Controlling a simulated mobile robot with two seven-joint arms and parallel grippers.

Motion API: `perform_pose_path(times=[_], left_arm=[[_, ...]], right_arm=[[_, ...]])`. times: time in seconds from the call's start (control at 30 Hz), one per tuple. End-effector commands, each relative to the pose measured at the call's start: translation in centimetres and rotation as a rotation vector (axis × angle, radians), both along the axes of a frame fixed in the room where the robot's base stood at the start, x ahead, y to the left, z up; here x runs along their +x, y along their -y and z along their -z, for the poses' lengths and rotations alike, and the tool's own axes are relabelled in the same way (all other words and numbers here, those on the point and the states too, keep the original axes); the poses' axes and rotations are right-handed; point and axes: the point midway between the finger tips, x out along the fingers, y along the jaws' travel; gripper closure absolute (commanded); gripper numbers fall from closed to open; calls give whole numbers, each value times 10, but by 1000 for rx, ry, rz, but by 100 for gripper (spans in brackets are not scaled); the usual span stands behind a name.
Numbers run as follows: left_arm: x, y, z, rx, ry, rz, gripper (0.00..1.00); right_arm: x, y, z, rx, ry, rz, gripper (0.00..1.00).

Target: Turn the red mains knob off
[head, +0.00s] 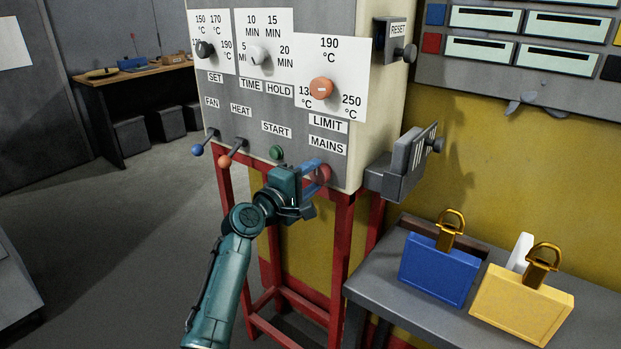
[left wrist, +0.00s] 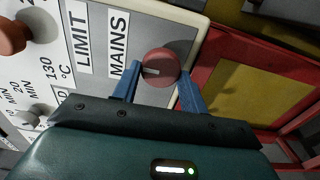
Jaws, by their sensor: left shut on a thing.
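The red mains knob (left wrist: 160,68) sits on the oven's grey panel beside the MAINS label (left wrist: 118,42). It is round with a pale pointer mark. In the left wrist view, my left gripper (left wrist: 158,80) has one blue finger on each side of the knob and is shut on it. The gripper body hides part of the panel's lower edge. My right gripper is in neither view.
A green start button (head: 277,153), an orange limit knob (head: 321,89) and two toggle levers are on the same panel. A grey box (head: 402,163) juts from the oven's right side. Blue (head: 438,271) and yellow (head: 520,305) padlocks stand on a grey bench at the right.

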Motion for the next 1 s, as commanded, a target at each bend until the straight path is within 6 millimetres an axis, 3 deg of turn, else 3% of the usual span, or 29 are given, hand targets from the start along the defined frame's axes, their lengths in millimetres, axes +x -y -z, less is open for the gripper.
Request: perform_pose_path(times=[0.1, 0.13, 0.37, 0.73, 1.0], left_arm=[[0, 0, 0, -3, -2, 0, 80], [0, 0, 0, -3, -2, 0, 55], [0, 0, 0, -2, -1, 0, 37], [-5, -4, 0, 0, 2, -1, 36], [-41, -30, 2, 1, 1, -1, 36]], right_arm=[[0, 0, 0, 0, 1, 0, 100], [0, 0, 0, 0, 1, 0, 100], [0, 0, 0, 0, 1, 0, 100], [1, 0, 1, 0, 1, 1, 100], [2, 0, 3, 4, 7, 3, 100]])
